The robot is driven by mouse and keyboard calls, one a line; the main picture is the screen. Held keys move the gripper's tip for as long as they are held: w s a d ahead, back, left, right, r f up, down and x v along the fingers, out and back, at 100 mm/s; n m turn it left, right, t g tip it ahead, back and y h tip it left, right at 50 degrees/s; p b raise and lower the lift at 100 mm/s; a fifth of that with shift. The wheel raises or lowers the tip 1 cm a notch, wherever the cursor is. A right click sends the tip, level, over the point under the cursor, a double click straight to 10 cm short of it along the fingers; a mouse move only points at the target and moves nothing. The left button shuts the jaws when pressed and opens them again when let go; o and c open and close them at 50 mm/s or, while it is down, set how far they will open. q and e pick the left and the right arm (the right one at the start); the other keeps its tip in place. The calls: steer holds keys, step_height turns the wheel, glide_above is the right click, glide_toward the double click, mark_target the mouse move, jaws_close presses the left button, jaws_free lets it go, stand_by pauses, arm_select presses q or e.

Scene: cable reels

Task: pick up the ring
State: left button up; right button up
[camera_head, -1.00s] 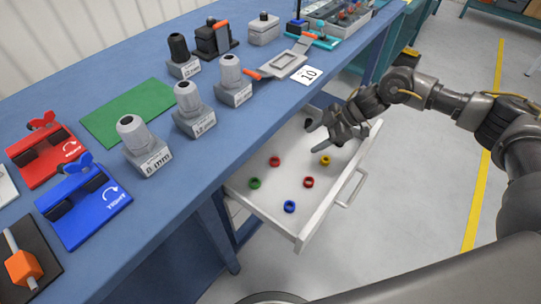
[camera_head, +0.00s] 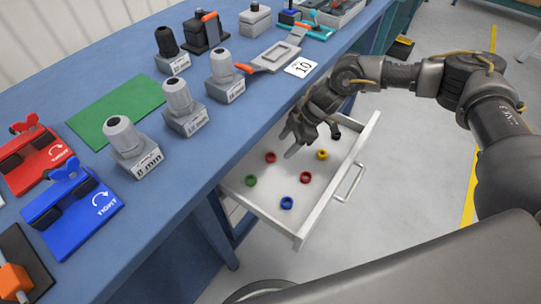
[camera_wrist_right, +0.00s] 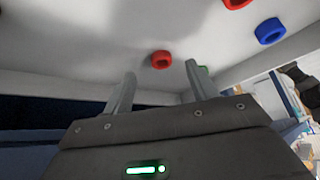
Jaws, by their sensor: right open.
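Several small rings lie apart in the open white drawer (camera_head: 300,228): a far red one (camera_head: 270,157), a nearer red one (camera_head: 306,177), a yellow one (camera_head: 322,155), a green one (camera_head: 251,180), a blue one (camera_head: 287,202) and a black one (camera_head: 335,133). My right gripper (camera_head: 287,143) is open and empty above the back part of the drawer, near the far red ring. In the right wrist view a red ring (camera_wrist_right: 161,60) shows just beyond and between the fingertips (camera_wrist_right: 160,74). My left gripper is out of view.
The blue workbench (camera_head: 200,150) overhangs the drawer on the left. On it stand grey labelled holders (camera_head: 187,119), a green mat (camera_head: 115,110), and red (camera_head: 37,158) and blue (camera_head: 75,210) fixtures. The drawer walls and front handle (camera_head: 350,182) border the rings.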

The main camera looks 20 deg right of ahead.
mark_target(274, 153)
steer(key=shift+a, duration=0.85)
steer(key=shift+x, duration=2.55)
steer(key=c, duration=1.1)
